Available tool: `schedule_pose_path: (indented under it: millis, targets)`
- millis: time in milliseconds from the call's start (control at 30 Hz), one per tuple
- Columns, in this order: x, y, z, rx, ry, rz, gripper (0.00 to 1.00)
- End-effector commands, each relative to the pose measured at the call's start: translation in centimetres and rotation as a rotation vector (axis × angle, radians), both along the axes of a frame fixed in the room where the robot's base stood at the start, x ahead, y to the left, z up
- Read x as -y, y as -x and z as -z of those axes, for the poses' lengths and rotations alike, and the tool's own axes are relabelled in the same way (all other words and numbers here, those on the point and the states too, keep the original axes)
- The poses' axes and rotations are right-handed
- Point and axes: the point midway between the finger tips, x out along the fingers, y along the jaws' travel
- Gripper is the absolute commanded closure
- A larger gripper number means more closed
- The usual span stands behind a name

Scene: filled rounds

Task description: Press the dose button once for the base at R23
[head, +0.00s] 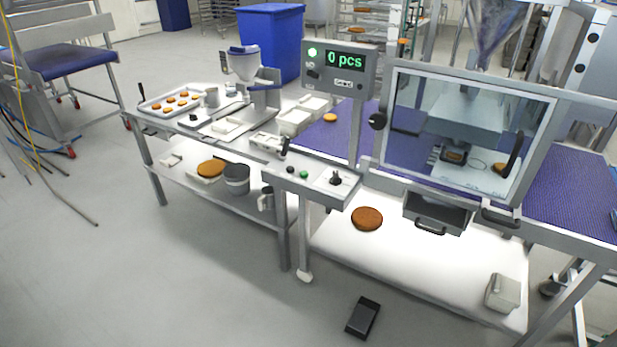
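A control box (318,182) on the front table edge carries a small black button (290,169), a green button (304,174) and a black knob (336,179). I cannot tell which control is the dose button. A display (345,60) above it reads "0 pcs" beside a lit green lamp. A filling unit with a clear hopper (243,65) stands on the left table, with a small black knob (193,117) near its front. A tray (147,107) at the far left holds several brown round bases (183,94). No R23 label is readable. My gripper is not in view.
A framed clear guard (470,125) covers part of the purple conveyor belt (570,195) at right. An open drawer (437,212) juts below it. A black pedal (363,317) lies on the floor. The floor at left front is mostly clear, with cables at far left.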

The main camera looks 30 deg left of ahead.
Motion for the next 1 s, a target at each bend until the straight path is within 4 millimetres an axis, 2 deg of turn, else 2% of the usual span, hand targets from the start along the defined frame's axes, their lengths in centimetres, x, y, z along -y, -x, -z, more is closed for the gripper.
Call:
schedule_pose_path:
  millis: [433,633,1000]
  targets:
    - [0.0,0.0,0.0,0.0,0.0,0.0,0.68]
    - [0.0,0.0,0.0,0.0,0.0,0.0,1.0]
    - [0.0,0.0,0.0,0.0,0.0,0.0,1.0]
